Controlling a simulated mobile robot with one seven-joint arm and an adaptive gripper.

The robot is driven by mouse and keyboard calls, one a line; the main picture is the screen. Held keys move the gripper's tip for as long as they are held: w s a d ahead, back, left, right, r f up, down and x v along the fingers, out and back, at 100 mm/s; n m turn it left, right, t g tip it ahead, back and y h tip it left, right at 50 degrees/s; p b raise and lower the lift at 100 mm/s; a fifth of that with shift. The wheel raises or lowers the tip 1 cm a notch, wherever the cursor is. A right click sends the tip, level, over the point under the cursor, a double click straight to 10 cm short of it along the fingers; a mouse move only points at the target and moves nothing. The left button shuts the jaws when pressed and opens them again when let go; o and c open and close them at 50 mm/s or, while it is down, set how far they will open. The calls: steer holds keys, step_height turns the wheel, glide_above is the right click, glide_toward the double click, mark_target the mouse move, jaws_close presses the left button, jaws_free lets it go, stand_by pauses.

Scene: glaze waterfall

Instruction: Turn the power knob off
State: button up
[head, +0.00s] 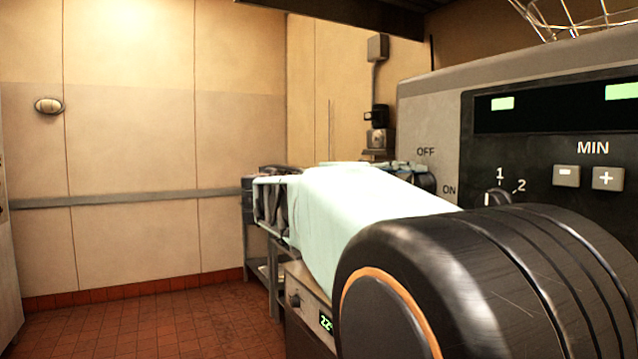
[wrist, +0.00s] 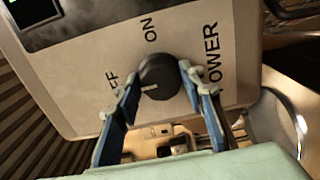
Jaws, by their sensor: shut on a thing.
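The power knob (wrist: 165,70) is round and black, on a light panel (wrist: 65,75) in the wrist view. Its white mark points left, towards the partly covered OFF label. ON is printed above the knob and POWER to its right. My gripper (wrist: 160,78) is shut on the knob, with one blue finger on each side. In the head view my pale arm and its black joint cover part of the panel. OFF and ON show there beside a dark round shape that looks like the knob, mostly hidden.
The control unit (head: 430,115) in the head view has a black display, plus and minus buttons (head: 608,178) and a second small dial (head: 498,197). A wire basket (head: 570,18) sits on top. The tiled floor (head: 150,325) at left is clear.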

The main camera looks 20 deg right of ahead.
stand_by(0.4)
steer(key=o, duration=1.1)
steer(key=shift+o, duration=0.2)
steer(key=a, duration=1.2)
steer(key=shift+s, duration=0.45)
